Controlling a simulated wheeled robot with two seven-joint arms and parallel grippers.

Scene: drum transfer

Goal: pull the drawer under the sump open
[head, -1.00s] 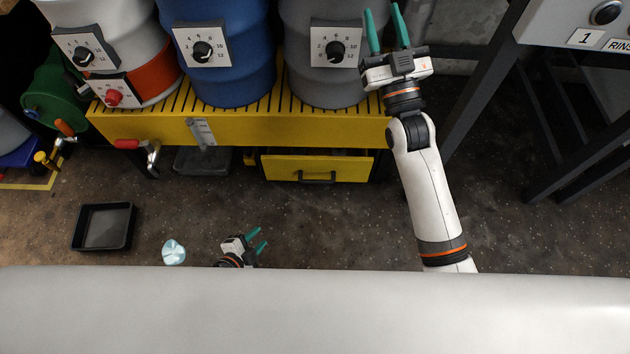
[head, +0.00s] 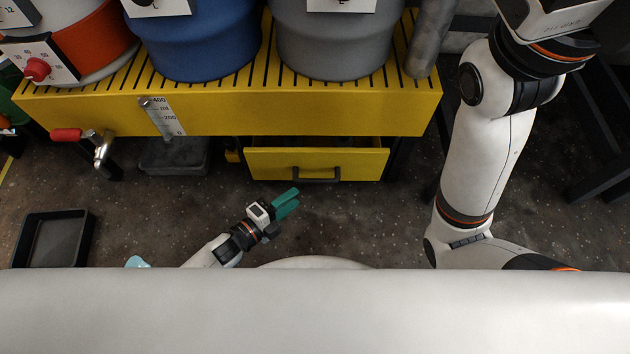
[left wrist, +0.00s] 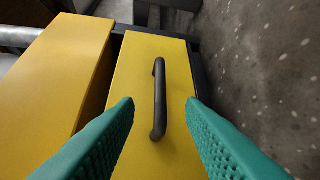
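The yellow drawer (head: 270,162) is under the yellow sump (head: 330,112), its dark handle (head: 318,176) on the front face. The drawer stands slightly out, with a dark gap along its top. My left gripper (head: 286,203) is in front of the drawer, a little left of and below the handle in the head view. In the left wrist view the handle (left wrist: 159,100) lies between the two open green fingers (left wrist: 165,115), beyond their tips and apart from them. My right arm reaches up at the right of the head view; its fingers are out of frame.
Several drums stand on the sump, including a blue drum (head: 200,40) and a grey drum (head: 335,40). A tap with a red handle (head: 66,135) juts out at the left. A black tray (head: 52,240) lies on the floor. Floor before the drawer is clear.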

